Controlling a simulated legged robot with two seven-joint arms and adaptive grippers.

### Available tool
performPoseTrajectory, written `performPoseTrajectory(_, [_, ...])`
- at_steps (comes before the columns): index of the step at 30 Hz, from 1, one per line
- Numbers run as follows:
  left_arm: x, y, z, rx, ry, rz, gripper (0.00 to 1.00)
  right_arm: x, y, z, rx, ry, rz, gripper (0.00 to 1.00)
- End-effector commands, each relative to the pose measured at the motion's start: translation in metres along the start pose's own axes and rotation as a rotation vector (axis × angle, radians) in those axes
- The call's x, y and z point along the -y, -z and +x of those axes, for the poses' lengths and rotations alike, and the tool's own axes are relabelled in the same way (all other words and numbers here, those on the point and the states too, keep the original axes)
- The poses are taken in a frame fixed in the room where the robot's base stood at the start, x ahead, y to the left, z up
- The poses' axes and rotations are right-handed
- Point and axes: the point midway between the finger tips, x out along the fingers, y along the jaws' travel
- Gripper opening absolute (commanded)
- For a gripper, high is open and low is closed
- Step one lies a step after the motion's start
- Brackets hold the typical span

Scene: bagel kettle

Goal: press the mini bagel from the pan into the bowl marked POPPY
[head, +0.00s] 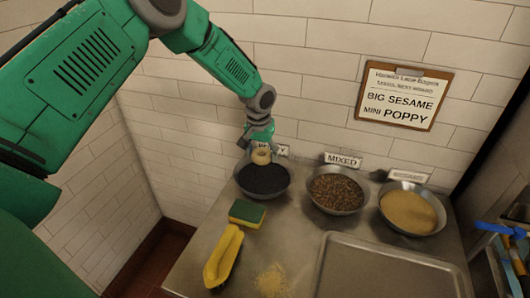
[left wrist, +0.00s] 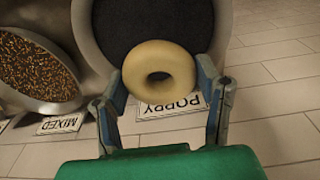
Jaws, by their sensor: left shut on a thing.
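The mini bagel (left wrist: 159,72) is a plain pale ring, held between the two fingers of my left gripper (left wrist: 165,85). In the head view the bagel (head: 261,156) shows at the tip of my left gripper (head: 260,140), over the back part of the POPPY bowl. That bowl (head: 246,191) is metal and filled with dark seeds; its label, partly hidden by the gripper in the head view, reads POPPY in the left wrist view (left wrist: 172,105). I cannot tell whether the bagel touches the seeds. The pan (head: 385,268) lies at the front right, its visible part empty. My right gripper is not in view.
The MIXED bowl (head: 335,208) and a bowl of pale seeds (head: 408,231) stand to the right. A sign (head: 401,96) hangs on the tiled wall.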

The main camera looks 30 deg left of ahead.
Motion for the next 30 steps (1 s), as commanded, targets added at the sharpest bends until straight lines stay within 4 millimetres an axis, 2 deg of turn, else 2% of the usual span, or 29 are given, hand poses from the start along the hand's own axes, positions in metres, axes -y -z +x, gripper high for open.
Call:
performPoseTrajectory(1, [-0.001,-0.001,0.010,0.000,-0.001,0.001,0.30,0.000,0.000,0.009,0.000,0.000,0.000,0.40])
performPoseTrajectory(6, [-0.004,-0.004,0.029,-0.001,0.003,0.002,0.30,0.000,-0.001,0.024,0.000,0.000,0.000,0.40])
performPoseTrajectory(16, [-0.001,-0.007,0.063,-0.001,0.002,0.001,0.30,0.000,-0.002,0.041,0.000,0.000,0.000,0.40])
performPoseTrajectory(21, [0.000,-0.008,0.069,0.000,0.000,0.001,0.30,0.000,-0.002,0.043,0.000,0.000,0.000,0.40])
performPoseTrajectory(30, [-0.001,-0.008,0.068,-0.001,0.000,0.001,0.30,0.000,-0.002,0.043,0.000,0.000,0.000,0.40])
